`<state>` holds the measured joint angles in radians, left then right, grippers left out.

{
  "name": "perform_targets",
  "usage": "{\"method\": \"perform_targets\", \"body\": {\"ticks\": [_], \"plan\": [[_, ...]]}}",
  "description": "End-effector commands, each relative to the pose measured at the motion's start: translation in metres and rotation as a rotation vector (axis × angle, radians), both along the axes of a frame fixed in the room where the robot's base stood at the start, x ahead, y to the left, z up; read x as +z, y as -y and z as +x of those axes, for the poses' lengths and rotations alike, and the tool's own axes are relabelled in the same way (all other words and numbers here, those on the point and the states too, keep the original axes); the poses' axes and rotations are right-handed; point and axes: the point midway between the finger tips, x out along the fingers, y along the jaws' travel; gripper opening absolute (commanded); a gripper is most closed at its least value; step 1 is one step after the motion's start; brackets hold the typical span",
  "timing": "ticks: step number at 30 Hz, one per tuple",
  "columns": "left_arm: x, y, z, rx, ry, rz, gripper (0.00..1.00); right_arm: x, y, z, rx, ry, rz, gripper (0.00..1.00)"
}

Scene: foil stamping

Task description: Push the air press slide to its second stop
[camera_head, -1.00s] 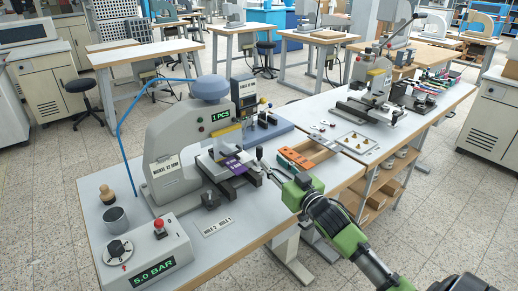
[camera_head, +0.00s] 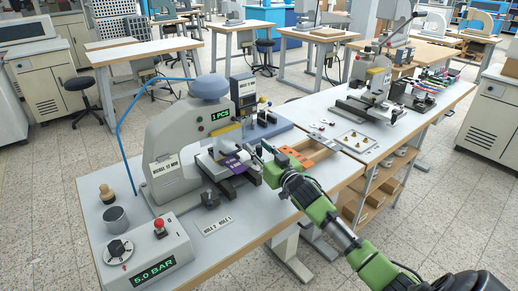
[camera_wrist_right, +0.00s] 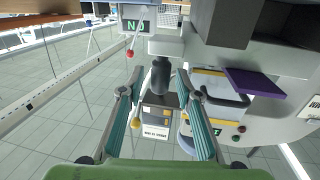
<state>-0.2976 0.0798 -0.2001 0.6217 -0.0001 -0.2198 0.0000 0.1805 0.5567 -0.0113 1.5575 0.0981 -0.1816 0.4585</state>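The grey air press (camera_head: 180,140) stands on the near bench, with a "1 PCS" display on its head. My right gripper (camera_head: 264,154) is at the right end of the slide. In the right wrist view its two fingers (camera_wrist_right: 157,92) are apart, with a dark cylindrical knob (camera_wrist_right: 161,74) between and just beyond their tips. I cannot tell whether they touch it. My left gripper is out of view.
A control box (camera_head: 147,258) reading "5.0 BAR" sits at the bench's front left. A grey cup (camera_head: 115,218) and a wood-handled stamp (camera_head: 107,194) stand behind it. An orange block (camera_head: 294,156) lies close to my right gripper. A second press (camera_head: 373,85) stands farther back.

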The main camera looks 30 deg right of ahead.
Motion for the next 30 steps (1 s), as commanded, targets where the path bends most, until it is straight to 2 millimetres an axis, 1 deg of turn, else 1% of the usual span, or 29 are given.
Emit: {"method": "perform_targets", "body": {"ticks": [1, 2, 3, 4, 5, 11, 18, 21, 30], "plan": [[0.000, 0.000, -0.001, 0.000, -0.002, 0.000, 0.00, 0.000, 0.000, 0.000, 0.000, 0.000, 0.000, 0.32], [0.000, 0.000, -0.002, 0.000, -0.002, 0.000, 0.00, 0.000, 0.000, 0.000, 0.000, 0.000, 0.000, 0.24], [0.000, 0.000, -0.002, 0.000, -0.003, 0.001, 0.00, 0.000, 0.000, 0.000, 0.000, 0.000, 0.000, 0.13], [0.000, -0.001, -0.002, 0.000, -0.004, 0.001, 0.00, 0.000, 0.000, 0.000, 0.000, 0.000, 0.000, 0.06], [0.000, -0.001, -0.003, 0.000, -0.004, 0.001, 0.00, 0.000, 0.000, 0.000, 0.000, 0.000, 0.000, 0.00], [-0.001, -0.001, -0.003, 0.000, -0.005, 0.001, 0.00, 0.000, 0.000, 0.002, 0.000, 0.000, 0.001, 0.00], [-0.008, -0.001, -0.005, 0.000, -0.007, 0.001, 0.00, 0.000, -0.002, 0.027, -0.001, 0.002, 0.004, 0.00], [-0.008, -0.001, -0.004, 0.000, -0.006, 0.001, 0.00, 0.000, -0.002, 0.033, -0.001, 0.002, 0.003, 0.00], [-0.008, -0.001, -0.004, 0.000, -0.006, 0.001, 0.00, 0.002, -0.002, 0.034, -0.001, 0.003, 0.002, 0.00]]}}
